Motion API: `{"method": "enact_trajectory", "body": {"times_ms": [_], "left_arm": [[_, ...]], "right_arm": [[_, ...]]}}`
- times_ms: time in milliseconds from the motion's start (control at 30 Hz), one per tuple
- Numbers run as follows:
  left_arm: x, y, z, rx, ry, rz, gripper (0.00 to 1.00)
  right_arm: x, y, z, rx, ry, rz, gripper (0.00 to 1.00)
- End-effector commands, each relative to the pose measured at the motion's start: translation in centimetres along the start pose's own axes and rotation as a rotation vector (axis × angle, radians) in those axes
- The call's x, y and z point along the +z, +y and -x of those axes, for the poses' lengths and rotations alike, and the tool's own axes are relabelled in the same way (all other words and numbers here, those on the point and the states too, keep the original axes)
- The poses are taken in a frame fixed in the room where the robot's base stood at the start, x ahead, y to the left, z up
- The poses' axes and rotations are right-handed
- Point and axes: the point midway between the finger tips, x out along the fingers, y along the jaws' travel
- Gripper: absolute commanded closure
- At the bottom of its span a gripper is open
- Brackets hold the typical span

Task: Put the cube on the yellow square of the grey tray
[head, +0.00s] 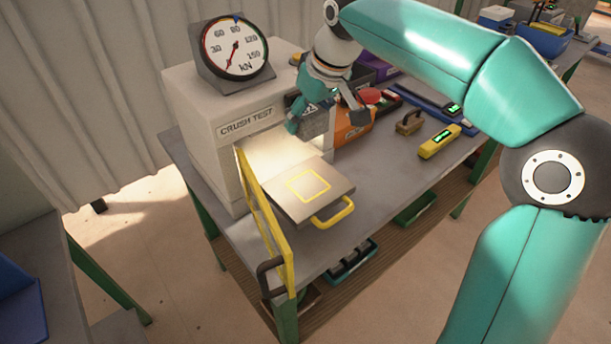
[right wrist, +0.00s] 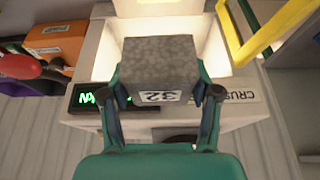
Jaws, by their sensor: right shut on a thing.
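The cube is grey, rough like concrete, with a white label reading 32. It shows between my right gripper's fingers in the right wrist view (right wrist: 160,68); in the head view the cube (head: 316,122) is partly hidden by the gripper. My right gripper (head: 327,113) is shut on it, held up in front of the press, above and behind the tray. The grey tray (head: 279,205) is pulled out of the lit press opening, with a yellow square (head: 307,185) outlined on its top and a yellow handle (head: 334,214) in front. The square is bare. My left gripper is not in view.
The crush-test press (head: 200,135) carries a round gauge (head: 234,50). Its yellow-framed door (head: 266,222) stands open left of the tray. An orange box (head: 353,125), a wooden-handled brush (head: 409,123) and a yellow level (head: 440,141) lie to the right. The bench right of the tray is clear.

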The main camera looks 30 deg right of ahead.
Motion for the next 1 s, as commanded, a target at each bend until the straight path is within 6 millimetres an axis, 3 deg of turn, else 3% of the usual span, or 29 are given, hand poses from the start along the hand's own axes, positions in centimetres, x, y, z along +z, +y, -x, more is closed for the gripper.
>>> {"method": "enact_trajectory", "body": {"times_ms": [100, 333, 833, 1000], "left_arm": [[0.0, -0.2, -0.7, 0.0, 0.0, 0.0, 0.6], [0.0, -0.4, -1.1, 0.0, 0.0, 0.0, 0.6], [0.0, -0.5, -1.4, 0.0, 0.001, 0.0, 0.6], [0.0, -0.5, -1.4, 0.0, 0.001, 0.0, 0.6]], "right_arm": [[1.5, 0.1, -3.2, 0.0, -0.004, -0.001, 0.91], [3.4, 0.1, -8.1, 0.0, -0.001, -0.001, 0.91], [5.5, 0.1, -13.1, 0.001, -0.001, -0.002, 0.91], [5.8, 0.1, -13.9, 0.001, 0.003, -0.002, 0.91]]}}
